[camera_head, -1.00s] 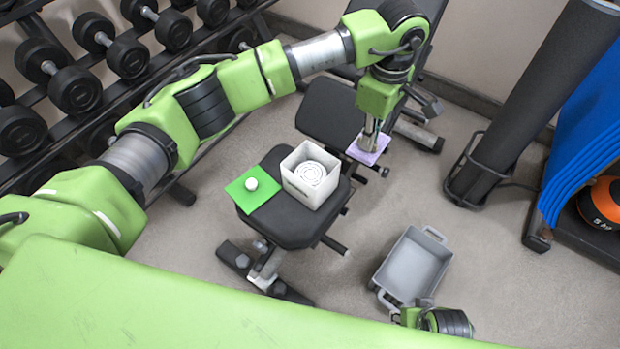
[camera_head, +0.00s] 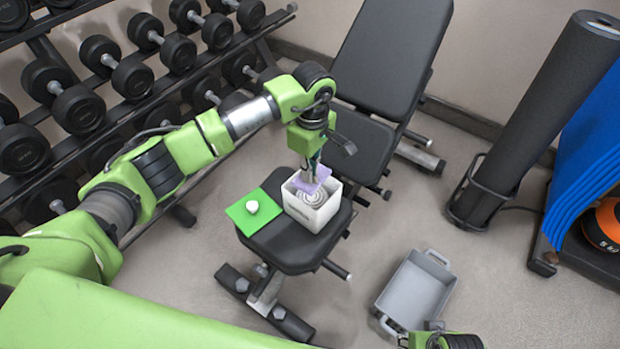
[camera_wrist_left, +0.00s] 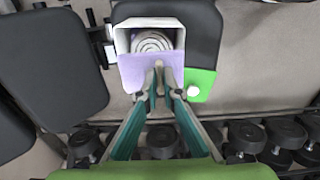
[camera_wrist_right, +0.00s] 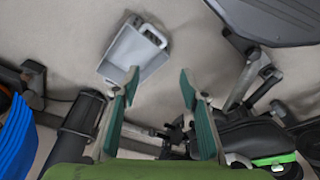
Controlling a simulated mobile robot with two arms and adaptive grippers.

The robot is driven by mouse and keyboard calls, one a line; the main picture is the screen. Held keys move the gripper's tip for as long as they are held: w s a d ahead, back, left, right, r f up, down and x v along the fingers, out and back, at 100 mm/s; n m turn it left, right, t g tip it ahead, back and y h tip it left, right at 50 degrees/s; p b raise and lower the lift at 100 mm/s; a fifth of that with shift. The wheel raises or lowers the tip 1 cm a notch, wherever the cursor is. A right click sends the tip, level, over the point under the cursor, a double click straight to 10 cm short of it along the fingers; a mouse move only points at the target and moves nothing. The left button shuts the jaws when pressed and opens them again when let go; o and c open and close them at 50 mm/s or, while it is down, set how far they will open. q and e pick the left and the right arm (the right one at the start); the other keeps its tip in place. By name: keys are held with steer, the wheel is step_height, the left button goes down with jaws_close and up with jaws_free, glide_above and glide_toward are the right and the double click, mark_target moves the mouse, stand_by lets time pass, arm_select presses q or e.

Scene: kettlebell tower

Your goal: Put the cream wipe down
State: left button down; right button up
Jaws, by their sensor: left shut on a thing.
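My left gripper (camera_head: 310,180) is shut on a flat lavender wipe (camera_head: 322,183); no cream-coloured wipe is seen. The wipe is at the opening of a white box (camera_head: 308,217) on the bench seat, partly covering the view of a round, ringed white item (camera_head: 311,197) inside. In the left wrist view, the lavender wipe (camera_wrist_left: 138,72) hangs from the fingertips (camera_wrist_left: 158,88) and overlaps the box's near edge. I cannot tell whether it touches the box. My right gripper (camera_wrist_right: 160,85) is open and empty, away from the bench.
A green square (camera_head: 243,216) with a white ball (camera_head: 252,206) lies beside the box on the black seat (camera_head: 290,255). A grey crate (camera_head: 415,290) stands on the floor at right. The dumbbell rack (camera_head: 130,110) is at left; a rolled mat (camera_head: 535,110) stands at right.

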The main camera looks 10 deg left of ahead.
arm_select(q)
step_height(320, 180, down, 3)
steer(key=shift+f, duration=0.1)
arm_select(e)
steer(key=shift+w+r, duration=0.1)
steer(key=shift+r, duration=0.75)
arm_select(q)
steer(key=shift+f+b, duration=0.2)
steer(key=shift+b, duration=0.2)
steer(key=shift+f, duration=0.1)
steer(key=c, duration=2.2)
jaws_free()
arm_select(e)
steer(key=v, duration=0.2)
steer(key=shift+r, duration=0.3)
